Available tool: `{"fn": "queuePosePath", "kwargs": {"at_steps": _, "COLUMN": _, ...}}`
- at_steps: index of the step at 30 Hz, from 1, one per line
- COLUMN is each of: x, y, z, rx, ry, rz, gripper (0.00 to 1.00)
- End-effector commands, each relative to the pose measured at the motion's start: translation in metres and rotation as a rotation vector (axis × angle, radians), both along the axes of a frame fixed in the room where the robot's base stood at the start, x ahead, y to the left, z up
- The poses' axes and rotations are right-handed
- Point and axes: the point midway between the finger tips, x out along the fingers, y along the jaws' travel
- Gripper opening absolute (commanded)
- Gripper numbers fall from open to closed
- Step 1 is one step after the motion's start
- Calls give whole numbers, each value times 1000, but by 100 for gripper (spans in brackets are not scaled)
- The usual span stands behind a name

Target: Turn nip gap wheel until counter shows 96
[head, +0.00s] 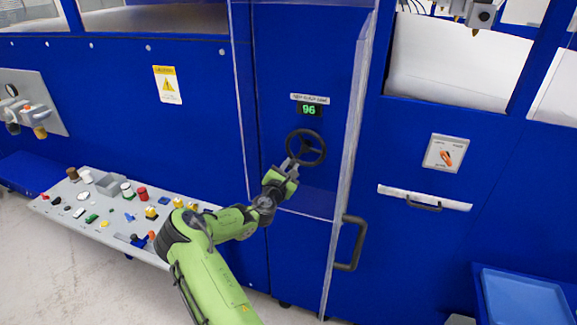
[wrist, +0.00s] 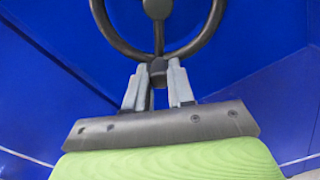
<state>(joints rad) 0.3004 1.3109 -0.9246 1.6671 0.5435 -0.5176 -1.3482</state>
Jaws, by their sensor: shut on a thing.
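The nip gap wheel (head: 307,146) is a dark spoked handwheel on the blue machine panel. Above it, under a white label strip (head: 310,98), the counter (head: 309,109) shows green digits that read 96. My gripper (head: 289,166) is at the lower left of the wheel in the head view. In the wrist view the wheel (wrist: 205,38) fills the top, with its hub and a spoke in sight. There my gripper (wrist: 158,75) has its two grey fingers shut on the wheel at the bottom of the rim, where the spoke meets it.
A clear guard door (head: 346,150) with a dark handle (head: 350,243) stands just right of the wheel. A clear panel edge runs on its left. A blue tray (head: 525,300) is at lower right.

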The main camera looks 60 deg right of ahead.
Motion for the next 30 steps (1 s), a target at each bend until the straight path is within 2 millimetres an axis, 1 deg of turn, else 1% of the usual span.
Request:
{"fn": "queuePosePath", "kwargs": {"at_steps": 1, "x": -1, "y": 0, "z": -2, "rx": 5, "ry": 3, "rz": -2, "gripper": 0}}
{"fn": "queuePosePath", "kwargs": {"at_steps": 11, "x": -1, "y": 0, "z": -3, "rx": 5, "ry": 4, "rz": -2, "gripper": 0}}
{"fn": "queuePosePath", "kwargs": {"at_steps": 12, "x": -1, "y": 0, "z": -3, "rx": 5, "ry": 3, "rz": -2, "gripper": 27}}
{"fn": "queuePosePath", "kwargs": {"at_steps": 16, "x": -1, "y": 0, "z": -2, "rx": 4, "ry": 3, "rz": -1, "gripper": 47}}
{"fn": "queuePosePath", "kwargs": {"at_steps": 17, "x": 0, "y": 0, "z": -2, "rx": 3, "ry": 3, "rz": 0, "gripper": 49}}
{"fn": "queuePosePath", "kwargs": {"at_steps": 24, "x": 0, "y": 0, "z": -1, "rx": 1, "ry": 3, "rz": 0, "gripper": 49}}
{"fn": "queuePosePath", "kwargs": {"at_steps": 26, "x": -1, "y": 3, "z": -1, "rx": 1, "ry": 3, "rz": 0, "gripper": 49}}
{"fn": "queuePosePath", "kwargs": {"at_steps": 29, "x": -2, "y": 18, "z": -2, "rx": 2, "ry": 3, "rz": 1, "gripper": 49}}
{"fn": "queuePosePath", "kwargs": {"at_steps": 30, "x": -3, "y": 27, "z": -3, "rx": 2, "ry": 4, "rz": 1, "gripper": 49}}
